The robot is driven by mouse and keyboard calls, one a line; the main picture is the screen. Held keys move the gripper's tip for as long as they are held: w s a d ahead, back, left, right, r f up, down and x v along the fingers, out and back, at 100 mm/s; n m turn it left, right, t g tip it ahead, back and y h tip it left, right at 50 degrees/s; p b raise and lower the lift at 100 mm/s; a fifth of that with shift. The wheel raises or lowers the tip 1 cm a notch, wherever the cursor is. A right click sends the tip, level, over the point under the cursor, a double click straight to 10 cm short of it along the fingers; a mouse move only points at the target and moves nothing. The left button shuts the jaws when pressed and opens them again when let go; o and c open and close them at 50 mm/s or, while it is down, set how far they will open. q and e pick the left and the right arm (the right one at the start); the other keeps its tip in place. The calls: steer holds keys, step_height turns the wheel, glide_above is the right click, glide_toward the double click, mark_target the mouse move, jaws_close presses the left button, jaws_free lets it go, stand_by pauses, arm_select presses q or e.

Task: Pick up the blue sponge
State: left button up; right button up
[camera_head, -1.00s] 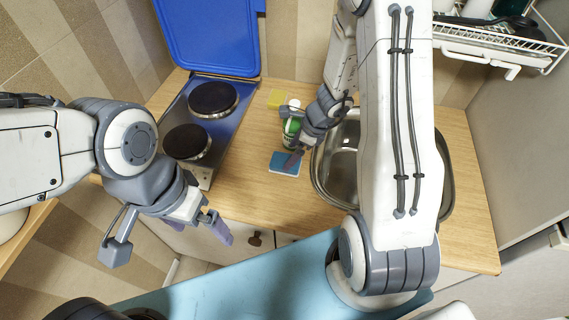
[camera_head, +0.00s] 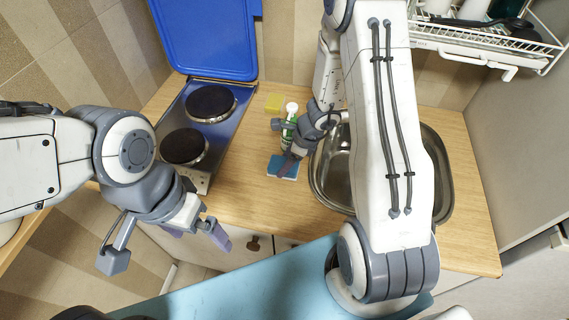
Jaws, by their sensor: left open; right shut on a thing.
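The blue sponge (camera_head: 275,167) lies flat on the wooden worktop, between the hob and the sink. My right gripper (camera_head: 287,168) is down at the sponge, with its dark fingers shut on it and covering its middle. I cannot see any gap under the sponge. My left gripper (camera_head: 216,234) is open and empty, in front of the worktop's front edge, left of and well away from the sponge.
A green and white bottle (camera_head: 291,112) stands just behind my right gripper, partly hidden. A yellow sponge (camera_head: 273,102) lies behind it. The hob (camera_head: 196,164) with its blue lid (camera_head: 205,38) raised is at left, the sink (camera_head: 329,190) at right, a dish rack (camera_head: 480,40) upper right.

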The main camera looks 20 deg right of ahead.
mark_target(278, 162)
steer(key=shift+r, duration=0.65)
step_height(278, 162, up, 3)
steer(key=shift+r+p, duration=0.1)
steer(key=shift+p, duration=0.65)
steer(key=s+d+r, duration=0.6)
steer(key=s+d, duration=0.1)
steer(key=d, duration=0.2)
steer(key=shift+s+r, duration=0.2)
steer(key=shift+r, duration=0.05)
